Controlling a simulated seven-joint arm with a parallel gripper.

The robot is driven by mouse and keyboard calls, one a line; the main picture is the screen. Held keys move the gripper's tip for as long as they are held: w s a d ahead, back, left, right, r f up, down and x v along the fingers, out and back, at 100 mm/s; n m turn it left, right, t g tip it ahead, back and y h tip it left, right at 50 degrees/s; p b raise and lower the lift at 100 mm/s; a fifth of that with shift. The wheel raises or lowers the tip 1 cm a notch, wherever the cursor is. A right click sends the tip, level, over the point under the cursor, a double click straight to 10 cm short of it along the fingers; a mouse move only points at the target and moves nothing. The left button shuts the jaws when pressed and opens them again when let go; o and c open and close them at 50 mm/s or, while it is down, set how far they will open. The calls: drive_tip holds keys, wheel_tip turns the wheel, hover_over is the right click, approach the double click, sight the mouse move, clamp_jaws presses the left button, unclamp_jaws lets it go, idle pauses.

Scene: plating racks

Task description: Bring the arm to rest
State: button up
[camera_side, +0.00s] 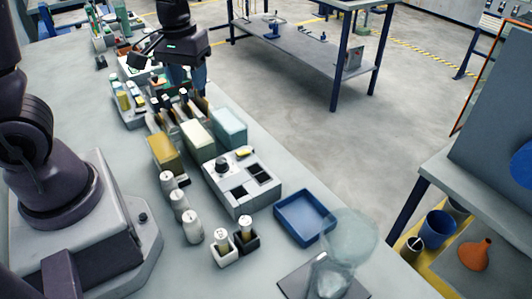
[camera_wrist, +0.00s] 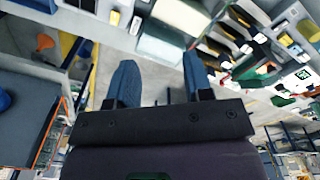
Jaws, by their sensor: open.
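My gripper (camera_side: 193,80) hangs over the far part of the bench, above a rack with dark upright pieces (camera_side: 182,122). In the wrist view my gripper (camera_wrist: 160,82) shows two blue fingers spread apart, with nothing between them. The wrist camera looks across the bench and the floor at a tilt. In the side view the fingertips are small and partly lost against the rack, so I cannot tell their exact height above it.
Near the rack stand a yellow block (camera_side: 164,153), a pale green block (camera_side: 230,127) and a grey box with square wells (camera_side: 242,185). White bottles (camera_side: 180,206), a blue tray (camera_side: 305,217) and a clear glass vessel (camera_side: 347,240) stand nearer.

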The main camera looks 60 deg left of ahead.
drive_tip(key=s+d+r+m+t, duration=0.5)
drive_tip(key=s+d+r+m, duration=0.2)
drive_tip(key=d+r, duration=0.3)
drive_tip(key=shift+v, duration=1.1)
drive_tip(key=shift+s+d, duration=0.1)
